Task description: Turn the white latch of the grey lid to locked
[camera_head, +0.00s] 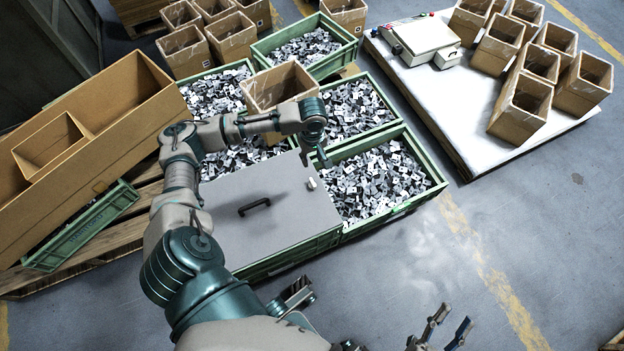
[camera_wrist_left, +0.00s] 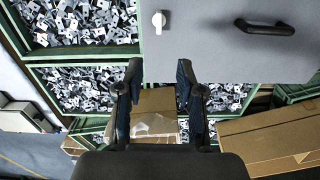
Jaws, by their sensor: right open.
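The grey lid (camera_head: 240,180) lies over a green crate and carries a black handle (camera_head: 255,207). The white latch (camera_head: 311,184) is small and sits by the lid's right edge. In the left wrist view the latch (camera_wrist_left: 159,20) is at the top centre, its narrow end towards the bottom of the picture. My left gripper (camera_head: 322,160) points down just behind the latch, apart from it. In the left wrist view its fingers (camera_wrist_left: 159,72) are spread with nothing between them. My right gripper (camera_head: 450,322) is open and empty over the floor, low in the head view.
Green crates of metal parts (camera_head: 380,180) adjoin the lid. An open cardboard box (camera_head: 280,88) stands behind my left forearm. A long cardboard box (camera_head: 90,150) is at the left. A pallet (camera_head: 440,90) with boxes is at the right. The floor at front right is clear.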

